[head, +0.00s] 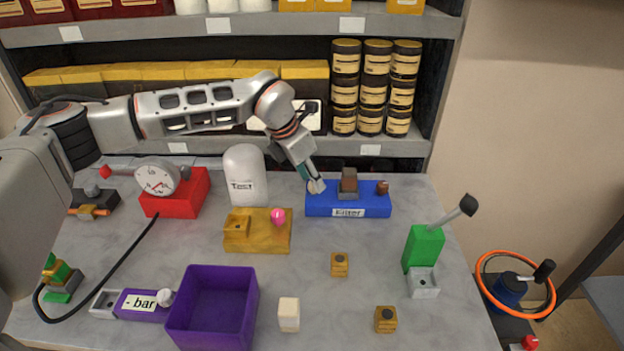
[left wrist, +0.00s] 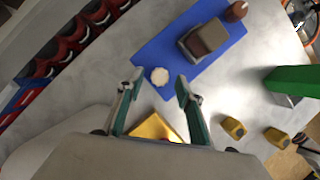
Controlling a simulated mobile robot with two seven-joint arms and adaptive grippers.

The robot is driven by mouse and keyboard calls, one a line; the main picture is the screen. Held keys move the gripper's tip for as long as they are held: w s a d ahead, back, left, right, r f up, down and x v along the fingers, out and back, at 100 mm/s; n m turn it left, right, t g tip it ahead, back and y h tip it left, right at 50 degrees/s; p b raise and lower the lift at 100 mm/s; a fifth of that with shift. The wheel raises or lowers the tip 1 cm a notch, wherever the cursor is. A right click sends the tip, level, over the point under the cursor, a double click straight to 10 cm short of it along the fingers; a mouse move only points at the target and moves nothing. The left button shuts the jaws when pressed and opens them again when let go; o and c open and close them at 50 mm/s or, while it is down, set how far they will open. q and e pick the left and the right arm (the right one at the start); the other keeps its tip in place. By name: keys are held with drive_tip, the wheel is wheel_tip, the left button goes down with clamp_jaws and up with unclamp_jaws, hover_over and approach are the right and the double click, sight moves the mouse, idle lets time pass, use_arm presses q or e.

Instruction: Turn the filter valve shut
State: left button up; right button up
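The blue filter block (head: 347,202), labelled "Filter", sits at the back of the table. It carries a brown box on a grey base (head: 348,181) in the middle, a brown knob (head: 382,187) at the right end and a pale round knob at the left end. My left gripper (head: 317,187) is over that left end and partly hides the knob. In the left wrist view the gripper (left wrist: 158,84) is open, with the pale knob (left wrist: 159,76) between and just beyond its fingertips. The blue block (left wrist: 150,53) extends beyond it. My right gripper is not in view.
A white "Test" canister (head: 245,175) stands left of the filter block, near my left arm. A yellow block with a pink knob (head: 258,231) lies in front. A green block with a lever (head: 423,246) stands at right. Shelves (head: 300,143) are behind.

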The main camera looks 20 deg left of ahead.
use_arm(q)
drive_tip(key=shift+w+d+f, duration=0.15)
drive_tip(key=shift+w+f, duration=0.05)
drive_tip(key=shift+f, duration=0.45)
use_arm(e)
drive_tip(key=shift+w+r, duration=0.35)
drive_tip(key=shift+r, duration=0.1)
use_arm(q)
clamp_jaws()
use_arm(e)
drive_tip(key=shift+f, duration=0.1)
